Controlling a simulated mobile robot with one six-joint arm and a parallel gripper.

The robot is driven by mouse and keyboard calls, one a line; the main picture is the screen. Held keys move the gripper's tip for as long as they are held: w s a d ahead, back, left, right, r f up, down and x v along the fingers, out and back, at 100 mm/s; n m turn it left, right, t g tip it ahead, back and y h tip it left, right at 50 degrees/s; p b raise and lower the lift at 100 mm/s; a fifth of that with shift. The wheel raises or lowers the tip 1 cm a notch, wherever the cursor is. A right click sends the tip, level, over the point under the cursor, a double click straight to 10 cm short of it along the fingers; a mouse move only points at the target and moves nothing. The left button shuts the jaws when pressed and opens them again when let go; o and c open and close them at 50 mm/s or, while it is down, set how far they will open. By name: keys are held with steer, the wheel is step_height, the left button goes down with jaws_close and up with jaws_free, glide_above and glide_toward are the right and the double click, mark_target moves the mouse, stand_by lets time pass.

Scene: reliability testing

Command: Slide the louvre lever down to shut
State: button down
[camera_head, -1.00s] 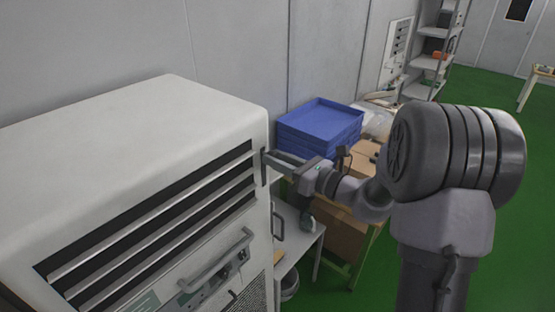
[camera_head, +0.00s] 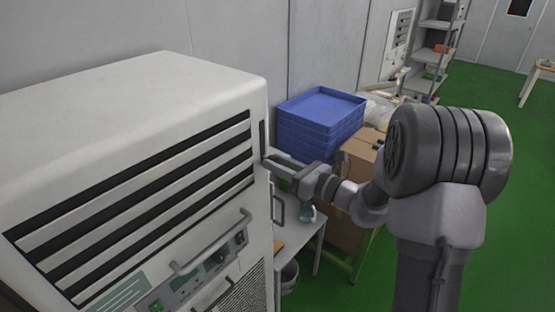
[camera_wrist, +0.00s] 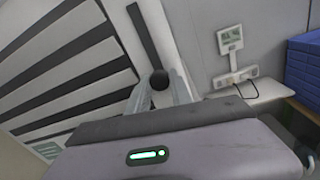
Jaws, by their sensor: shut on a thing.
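A large off-white cabinet (camera_head: 130,100) stands at the left with slanted louvre slats (camera_head: 150,180) across its front; dark gaps show between them. A dark vertical slot (camera_head: 262,136) lies right of the slats and also shows in the wrist view (camera_wrist: 146,36). The lever's dark round knob (camera_wrist: 159,78) sits at the slot's lower part. My gripper (camera_head: 269,161) reaches the slot from the right and is shut on the knob, one finger on each side in the wrist view (camera_wrist: 160,92). The gripper hides most of the lever in the head view.
A handle (camera_head: 210,245) and control panel (camera_head: 200,275) are below the louvres. Blue stacked trays (camera_head: 320,120), cardboard boxes (camera_head: 355,165) and a white table (camera_head: 300,235) stand behind my arm. Green floor (camera_head: 520,200) is clear at the right.

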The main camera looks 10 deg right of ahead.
steer(key=shift+f, duration=0.35)
steer(key=c, duration=1.1)
jaws_free()
steer(key=shift+c, duration=0.2)
steer(key=b+v, duration=0.1)
steer(key=v, duration=1.6)
steer(key=shift+s, duration=0.15)
steer(key=shift+d, duration=0.15)
